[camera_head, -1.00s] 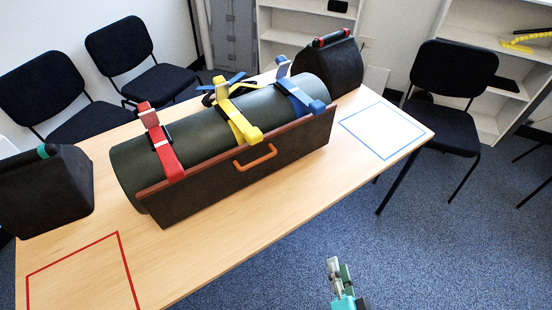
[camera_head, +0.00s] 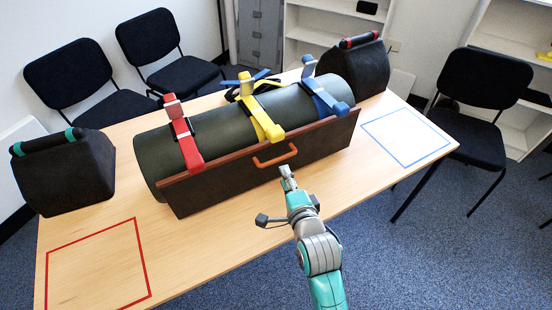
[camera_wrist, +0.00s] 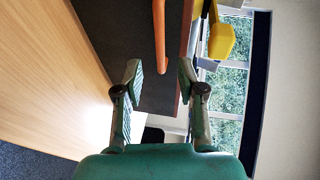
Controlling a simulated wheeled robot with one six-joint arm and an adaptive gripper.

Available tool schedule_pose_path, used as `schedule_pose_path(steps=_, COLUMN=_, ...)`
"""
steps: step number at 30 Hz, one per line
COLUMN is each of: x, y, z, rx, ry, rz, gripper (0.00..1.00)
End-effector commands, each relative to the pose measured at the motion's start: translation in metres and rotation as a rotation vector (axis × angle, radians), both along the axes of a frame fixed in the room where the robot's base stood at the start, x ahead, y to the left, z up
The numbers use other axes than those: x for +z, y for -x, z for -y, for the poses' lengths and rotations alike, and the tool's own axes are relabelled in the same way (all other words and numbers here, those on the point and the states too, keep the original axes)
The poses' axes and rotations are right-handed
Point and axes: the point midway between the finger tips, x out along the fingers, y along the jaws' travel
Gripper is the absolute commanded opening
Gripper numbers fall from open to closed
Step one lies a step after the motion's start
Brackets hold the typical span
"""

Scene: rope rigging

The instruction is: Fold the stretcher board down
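The stretcher board (camera_head: 222,190) is a dark panel with a reddish-brown top edge, standing upright along the front of a dark green roll (camera_head: 215,112). An orange handle (camera_head: 278,160) sits on its front face. Red (camera_head: 187,145), yellow (camera_head: 262,118) and blue (camera_head: 325,95) straps run over the roll to the board's top edge. My gripper (camera_head: 287,178) is in front of the board, just below the handle in the picture. In the wrist view my gripper (camera_wrist: 160,78) is open and empty, with the handle (camera_wrist: 159,35) ahead between the fingers.
A dark bag with teal grips (camera_head: 70,172) stands at the table's left, another with red grips (camera_head: 356,70) at the far right. Red (camera_head: 142,258) and blue (camera_head: 376,139) taped squares mark clear tabletop. A chair (camera_head: 478,100) stands right of the table.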

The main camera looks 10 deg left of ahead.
Motion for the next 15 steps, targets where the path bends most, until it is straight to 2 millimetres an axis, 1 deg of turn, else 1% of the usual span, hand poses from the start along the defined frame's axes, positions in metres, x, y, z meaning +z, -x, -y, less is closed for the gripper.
schedule_pose_path(steps=1, x=-0.001, y=-0.008, z=-0.004, rx=0.0, ry=0.0, rz=0.001, gripper=0.39)
schedule_pose_path(steps=9, x=-0.01, y=-0.051, z=-0.023, rx=0.0, ry=0.0, rz=0.001, gripper=0.39)
schedule_pose_path(steps=15, x=-0.015, y=-0.072, z=-0.032, rx=0.0, ry=0.001, rz=0.0, gripper=0.39)
